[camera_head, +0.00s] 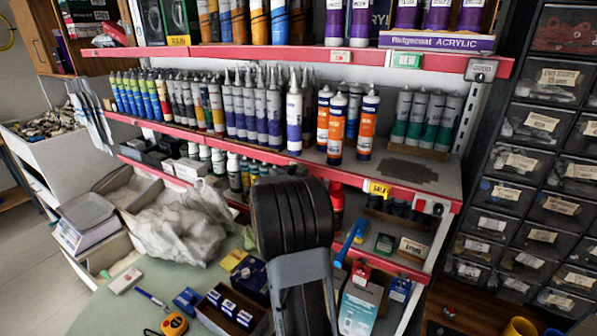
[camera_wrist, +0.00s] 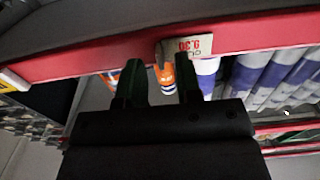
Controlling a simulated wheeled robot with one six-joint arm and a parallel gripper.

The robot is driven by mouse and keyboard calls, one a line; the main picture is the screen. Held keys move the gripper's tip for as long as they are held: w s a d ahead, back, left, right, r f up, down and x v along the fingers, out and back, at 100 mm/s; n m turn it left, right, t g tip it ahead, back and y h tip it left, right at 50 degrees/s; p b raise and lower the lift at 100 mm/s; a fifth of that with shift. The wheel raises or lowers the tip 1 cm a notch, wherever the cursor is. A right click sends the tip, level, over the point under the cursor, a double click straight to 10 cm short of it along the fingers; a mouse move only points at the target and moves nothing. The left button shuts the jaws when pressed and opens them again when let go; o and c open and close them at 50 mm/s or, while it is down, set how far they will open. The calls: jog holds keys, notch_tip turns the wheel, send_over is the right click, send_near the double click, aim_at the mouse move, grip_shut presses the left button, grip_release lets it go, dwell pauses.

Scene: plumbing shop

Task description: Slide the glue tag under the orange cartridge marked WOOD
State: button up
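The glue tag (camera_wrist: 194,45), a pale tag with upside-down red print, sits on the red shelf edge in the wrist view. A dark grey piece (camera_wrist: 160,52) shows at its left end. My gripper (camera_wrist: 160,82) has its two dark fingers apart, just in front of the tag's left part. I see no contact. An orange cartridge (camera_wrist: 166,76) shows between the fingers, behind them. In the head view, orange cartridges (camera_head: 336,130) (camera_head: 367,125) (camera_head: 323,118) stand on the middle shelf; I cannot read WOOD on any. My arm hides the tag and gripper there.
Purple-and-white cartridges (camera_head: 294,118) stand left of the orange ones, green-and-grey ones (camera_head: 420,120) to the right. A yellow SALE tag (camera_head: 377,189) and a red-and-white piece (camera_head: 431,207) sit on the same red edge. Boxes (camera_head: 231,309) lie below. Drawers (camera_head: 540,122) stand at right.

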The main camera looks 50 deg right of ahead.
jog(key=shift+w+d, duration=0.1)
jog(key=shift+d, duration=0.4)
jog(key=shift+c, duration=0.3)
grip_shut()
